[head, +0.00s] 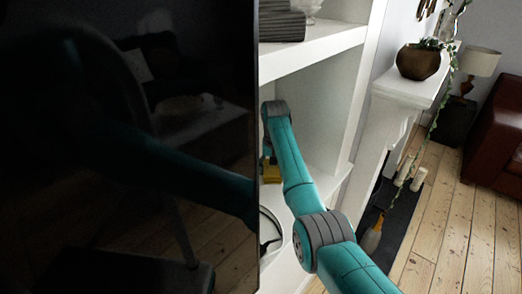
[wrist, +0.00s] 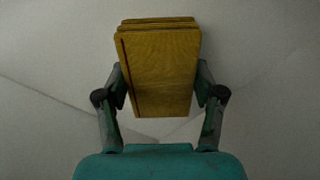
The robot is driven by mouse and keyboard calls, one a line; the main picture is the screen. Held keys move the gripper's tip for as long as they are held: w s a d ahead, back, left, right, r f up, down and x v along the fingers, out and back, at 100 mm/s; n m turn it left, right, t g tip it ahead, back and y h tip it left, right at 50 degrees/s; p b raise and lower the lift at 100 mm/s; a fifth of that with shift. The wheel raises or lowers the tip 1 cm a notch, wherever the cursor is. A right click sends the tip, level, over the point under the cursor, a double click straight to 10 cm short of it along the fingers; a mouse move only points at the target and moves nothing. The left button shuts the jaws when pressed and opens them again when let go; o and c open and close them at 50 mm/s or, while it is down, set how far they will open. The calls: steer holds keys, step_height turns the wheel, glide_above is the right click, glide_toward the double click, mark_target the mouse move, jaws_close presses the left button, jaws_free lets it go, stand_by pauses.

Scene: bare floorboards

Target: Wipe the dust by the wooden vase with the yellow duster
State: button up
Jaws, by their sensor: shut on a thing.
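My gripper (wrist: 160,78) is shut on the yellow duster (wrist: 158,62), a yellow-brown block with its sides between the two fingers. In the head view a small part of the yellow duster (head: 271,173) shows beside my teal arm, inside the white shelf unit; the gripper there is mostly hidden by the dark screen's edge. A brown, wooden-looking pot (head: 418,62) with a trailing plant stands on the white mantel at the right; I cannot tell whether it is the wooden vase. No dust can be made out in either view.
A large dark screen (head: 130,120) fills the left and blocks the shelf behind it. A rounded white object (head: 270,232) is below. Open floorboards (head: 450,220) lie right.

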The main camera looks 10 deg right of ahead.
steer(key=shift+w+a, duration=0.25)
steer(key=shift+w, duration=0.05)
steer(key=shift+w+r, duration=0.1)
steer(key=shift+w, duration=0.2)
steer(key=r, duration=0.2)
steer(key=shift+s+r, duration=0.2)
steer(key=shift+r, duration=2.8)
